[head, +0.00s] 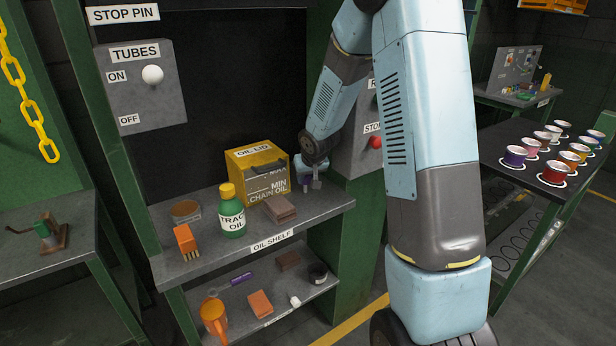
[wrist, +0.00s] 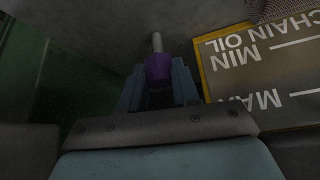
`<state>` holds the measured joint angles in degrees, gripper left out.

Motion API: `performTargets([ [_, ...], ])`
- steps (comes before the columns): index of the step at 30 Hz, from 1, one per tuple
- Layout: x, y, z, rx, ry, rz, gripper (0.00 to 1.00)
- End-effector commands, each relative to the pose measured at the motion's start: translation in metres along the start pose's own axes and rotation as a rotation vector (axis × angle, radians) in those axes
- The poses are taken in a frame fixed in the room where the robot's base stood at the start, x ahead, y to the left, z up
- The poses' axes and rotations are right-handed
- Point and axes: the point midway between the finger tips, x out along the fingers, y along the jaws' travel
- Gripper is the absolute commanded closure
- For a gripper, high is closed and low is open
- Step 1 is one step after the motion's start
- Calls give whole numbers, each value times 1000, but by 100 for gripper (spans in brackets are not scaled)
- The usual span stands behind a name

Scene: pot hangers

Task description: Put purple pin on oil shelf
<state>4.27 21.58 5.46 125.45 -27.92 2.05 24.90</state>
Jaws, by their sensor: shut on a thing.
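The purple pin shows in the wrist view (wrist: 159,68), with a purple body and a pale metal tip pointing away from the gripper. My gripper (wrist: 158,88) is shut on its purple body. In the head view my gripper (head: 311,184) is at the right end of the oil shelf (head: 322,207), just right of the yellow oil box, with a small bit of purple showing at the fingers. The pin appears close over the shelf top; I cannot tell whether it touches.
The yellow oil box (head: 262,174) stands close beside my gripper. A green oil bottle (head: 231,212), an orange brush (head: 186,242) and a brown block (head: 279,208) are also on the shelf. A lower shelf holds a purple-handled tool (head: 241,278) and an orange jug (head: 215,319).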

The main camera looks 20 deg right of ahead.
Motion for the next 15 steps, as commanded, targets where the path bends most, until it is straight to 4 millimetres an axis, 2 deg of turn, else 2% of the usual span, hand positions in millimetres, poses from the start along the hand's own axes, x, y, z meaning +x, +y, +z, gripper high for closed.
performTargets([
  [10, 2, 0, 1, 0, 1, 0, 100],
  [11, 1, 0, 1, 0, 1, 0, 66],
  [15, 1, 1, 1, 1, 1, 0, 53],
])
